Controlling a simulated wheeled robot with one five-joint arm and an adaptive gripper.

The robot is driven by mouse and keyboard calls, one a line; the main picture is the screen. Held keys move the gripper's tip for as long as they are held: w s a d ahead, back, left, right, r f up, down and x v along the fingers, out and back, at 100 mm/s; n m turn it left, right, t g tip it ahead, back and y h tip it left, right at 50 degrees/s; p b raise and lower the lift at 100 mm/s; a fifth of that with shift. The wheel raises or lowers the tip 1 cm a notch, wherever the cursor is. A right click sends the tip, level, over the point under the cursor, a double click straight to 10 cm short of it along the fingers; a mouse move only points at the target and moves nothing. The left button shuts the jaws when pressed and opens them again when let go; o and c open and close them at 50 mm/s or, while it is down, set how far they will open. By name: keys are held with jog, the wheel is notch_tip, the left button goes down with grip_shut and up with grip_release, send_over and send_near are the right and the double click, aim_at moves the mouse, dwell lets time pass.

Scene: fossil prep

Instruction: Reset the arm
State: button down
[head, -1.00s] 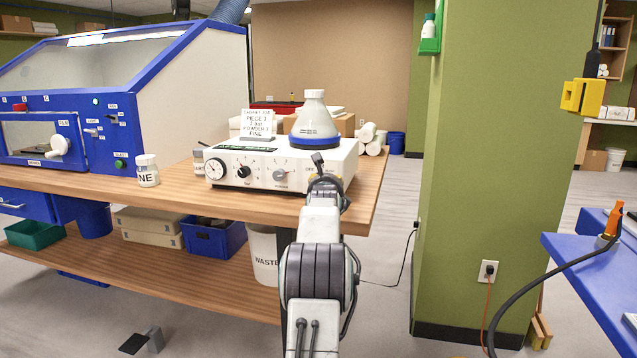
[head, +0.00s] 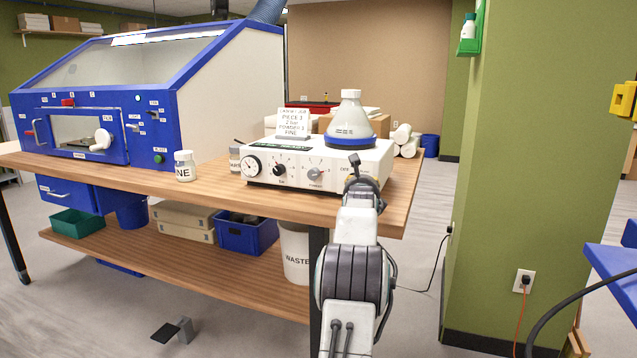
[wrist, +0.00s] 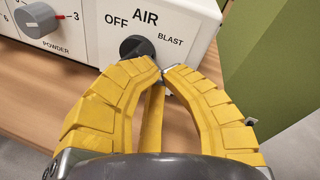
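My gripper (wrist: 163,72) has yellow ribbed fingers, with the tips drawn together and no object clearly held between them. The tips are just in front of the white control unit, at the lower right of the black AIR knob (wrist: 136,46), which sits between the OFF and BLAST labels. I cannot tell whether they touch the knob. In the head view my arm reaches toward the right front of the white control unit (head: 262,168), and its fingers are hidden.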

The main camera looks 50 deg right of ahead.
jog(key=shift+s+r, duration=0.1)
jog(key=shift+r, duration=0.15)
